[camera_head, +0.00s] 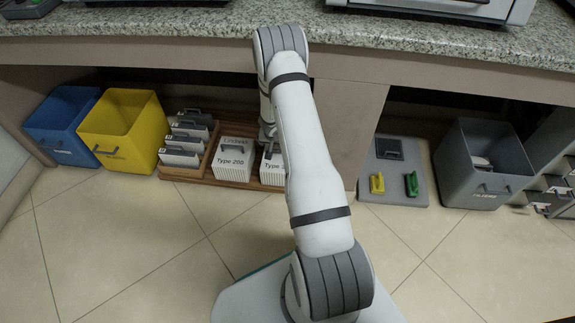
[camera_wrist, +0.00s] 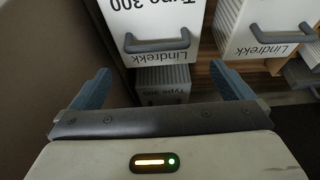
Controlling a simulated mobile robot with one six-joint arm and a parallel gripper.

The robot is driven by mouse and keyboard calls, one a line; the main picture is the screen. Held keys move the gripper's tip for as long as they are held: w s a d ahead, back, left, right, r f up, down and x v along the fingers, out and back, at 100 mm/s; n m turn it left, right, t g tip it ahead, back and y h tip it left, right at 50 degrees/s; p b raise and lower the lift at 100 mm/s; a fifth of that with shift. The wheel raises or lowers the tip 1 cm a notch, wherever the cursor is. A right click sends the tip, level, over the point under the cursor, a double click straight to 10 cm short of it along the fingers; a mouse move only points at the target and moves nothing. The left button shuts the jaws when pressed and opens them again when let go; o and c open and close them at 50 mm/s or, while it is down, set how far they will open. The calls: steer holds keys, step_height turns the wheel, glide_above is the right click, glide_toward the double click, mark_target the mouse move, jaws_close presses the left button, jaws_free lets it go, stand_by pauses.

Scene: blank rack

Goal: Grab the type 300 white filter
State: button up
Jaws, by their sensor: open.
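A white filter box labelled Type 300 (camera_wrist: 165,20) is at the top of the wrist view, its label upside down and a grey handle on its near face. A second box (camera_wrist: 163,80), also reading Type 300, sits below it in shade. My gripper (camera_wrist: 159,69) is open and empty, with its blue fingers spread to either side of the lower box. I cannot tell the depth between fingers and boxes. In the head view, a white box whose label reads only "Type" (camera_head: 271,172) is partly hidden by my arm, and the gripper is hidden too.
A Type 200 box (camera_head: 232,165) stands left of it on a wooden rack (camera_head: 206,168). Yellow (camera_head: 118,150) and blue (camera_head: 62,140) bins are at the left. A grey panel (camera_head: 385,190) and grey bin (camera_head: 475,185) are right. The countertop (camera_head: 440,45) overhangs the rack.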

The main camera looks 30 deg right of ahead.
steer(key=x, duration=0.3)
steer(key=shift+s+d, duration=0.1)
steer(key=shift+s, duration=0.15)
steer(key=shift+x, duration=2.65)
steer(key=shift+s, duration=0.1)
steer(key=shift+c, duration=0.2)
steer(key=c, duration=1.2)
